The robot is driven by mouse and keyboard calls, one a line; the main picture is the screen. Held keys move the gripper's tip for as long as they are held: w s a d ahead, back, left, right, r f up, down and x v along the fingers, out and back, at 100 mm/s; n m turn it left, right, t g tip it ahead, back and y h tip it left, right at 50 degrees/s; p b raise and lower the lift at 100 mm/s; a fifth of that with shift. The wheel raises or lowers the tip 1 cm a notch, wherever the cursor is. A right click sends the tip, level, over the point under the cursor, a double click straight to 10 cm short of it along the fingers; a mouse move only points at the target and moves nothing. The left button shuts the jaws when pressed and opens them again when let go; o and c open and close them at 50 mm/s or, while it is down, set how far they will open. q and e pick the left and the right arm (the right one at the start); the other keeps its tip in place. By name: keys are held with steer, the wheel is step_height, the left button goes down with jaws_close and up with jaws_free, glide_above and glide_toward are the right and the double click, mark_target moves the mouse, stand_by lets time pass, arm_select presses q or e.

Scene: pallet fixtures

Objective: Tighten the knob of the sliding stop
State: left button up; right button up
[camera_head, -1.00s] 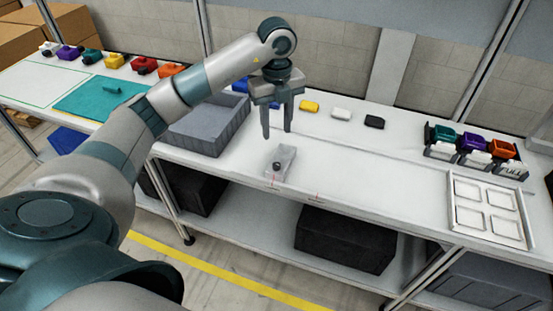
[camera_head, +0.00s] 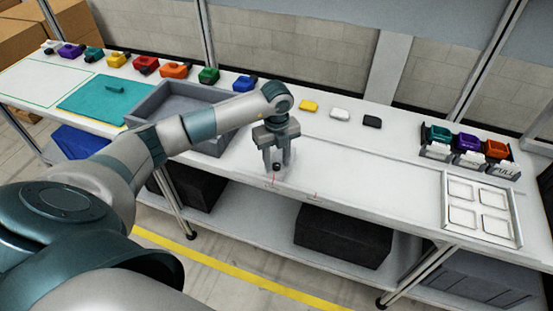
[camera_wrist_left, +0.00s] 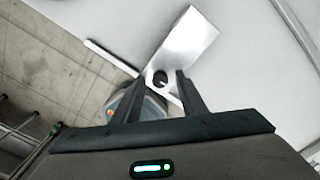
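The sliding stop is a pale metal block near the table's front edge, mostly hidden behind my gripper in the head view; it shows clearly in the left wrist view (camera_wrist_left: 188,42). Its dark round knob (camera_head: 277,167) sits at the near end of the block and also shows in the left wrist view (camera_wrist_left: 160,78). My left gripper (camera_head: 276,163) points down over the stop. Its two fingers are apart, one on each side of the knob, with gaps visible in the wrist view. Whether the fingertips reach down to the knob's height is unclear. My right gripper is out of view.
Red marks (camera_head: 315,195) lie on the table edge right of the stop. A grey bin (camera_head: 160,105) stands left of the gripper. Yellow, white and black blocks (camera_head: 340,114) lie behind. A rack (camera_head: 465,160) and white tray (camera_head: 480,232) stand at right. The middle right table is clear.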

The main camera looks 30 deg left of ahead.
arm_select(q)
jaws_close()
stand_by(0.3)
